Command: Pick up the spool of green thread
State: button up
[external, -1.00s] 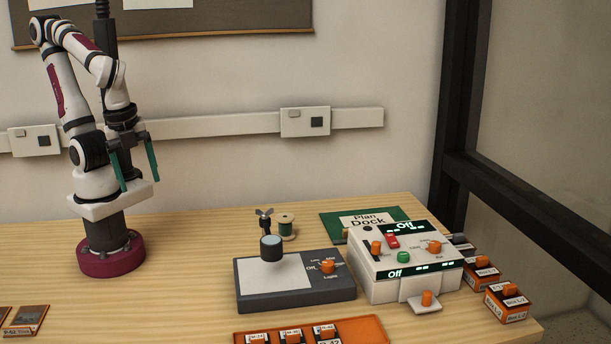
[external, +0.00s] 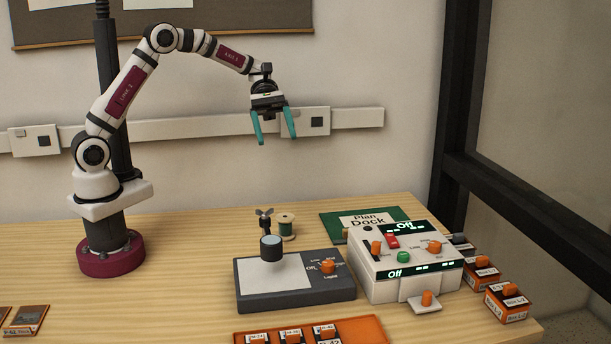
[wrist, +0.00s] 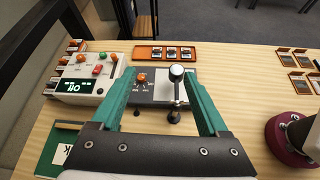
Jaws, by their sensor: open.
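The spool of green thread (external: 286,227) stands upright on the table in the external view, with pale ends and dark green thread. It is just behind the magnifier stand of the grey light box (external: 300,296). My gripper (external: 278,140) is open and empty, pointing down, high above the table and roughly over the spool in the picture. In the wrist view, the teal fingers of my gripper (wrist: 157,73) are spread wide with nothing held between them. I cannot make out the spool there; my gripper body may hide it.
The round magnifier (external: 271,247) rises close in front of the spool. A white control box (external: 400,262) and a green Plan Dock folder (external: 340,222) are to the right. An orange tray (external: 370,330) lies in front. The table left of the spool is clear.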

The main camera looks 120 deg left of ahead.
aim_at(287, 230)
jog(key=s+a+f+n+t+y, duration=0.1)
jog(key=s+a+f+n+t, duration=0.15)
jog(key=a, duration=0.35)
jog(key=shift+n+g, duration=0.25)
jog(key=shift+n, duration=0.1)
jog(key=f, duration=2.3)
jog(key=shift+w+d+f, duration=0.35)
jog(key=shift+w, duration=0.05)
jog(key=x, duration=0.2)
jog(key=shift+w+d+f, duration=0.1)
jog(key=shift+f, duration=0.3)
jog(key=shift+w+d+f, duration=0.15)
jog(key=shift+w, duration=0.15)
grip_shut()
